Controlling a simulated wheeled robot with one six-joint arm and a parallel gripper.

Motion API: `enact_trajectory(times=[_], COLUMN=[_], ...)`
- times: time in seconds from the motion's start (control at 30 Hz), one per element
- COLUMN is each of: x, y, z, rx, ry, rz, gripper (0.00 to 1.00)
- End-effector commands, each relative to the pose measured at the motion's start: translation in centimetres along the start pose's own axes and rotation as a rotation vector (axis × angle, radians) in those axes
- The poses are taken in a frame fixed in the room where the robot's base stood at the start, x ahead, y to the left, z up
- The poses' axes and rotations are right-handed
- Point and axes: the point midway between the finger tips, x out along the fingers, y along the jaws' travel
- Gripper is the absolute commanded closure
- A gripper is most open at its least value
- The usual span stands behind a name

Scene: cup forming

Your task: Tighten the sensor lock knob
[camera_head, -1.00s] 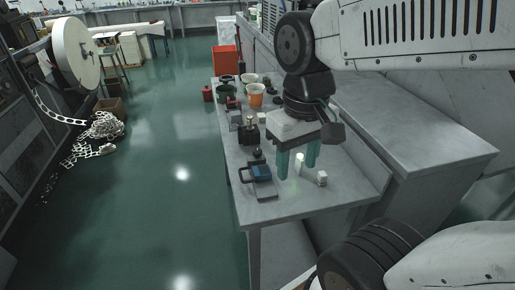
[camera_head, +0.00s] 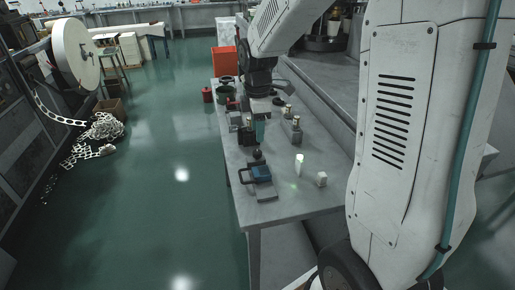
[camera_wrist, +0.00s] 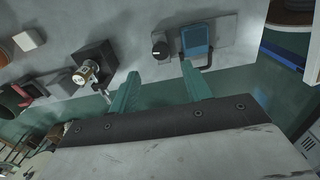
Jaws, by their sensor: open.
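A black block (camera_wrist: 100,55) carrying a metal cylinder (camera_wrist: 86,72) is at left in the wrist view. The block (camera_head: 247,134) also shows in the head view, near my gripper. I cannot tell which part is the sensor lock knob. My gripper (camera_wrist: 160,69) is open and empty, its teal fingers apart. One teal finger (camera_head: 260,130) shows in the head view; my arm hides the rest.
A red container (camera_head: 208,95) is at the far left edge.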

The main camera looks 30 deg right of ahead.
Motion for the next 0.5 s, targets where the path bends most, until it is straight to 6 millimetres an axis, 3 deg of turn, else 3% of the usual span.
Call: enact_trajectory(times=[0.5], x=[6.9], y=[-0.1], z=[0.0], rx=[-0.011], ry=[-0.001], rz=[-0.004], gripper=[0.51])
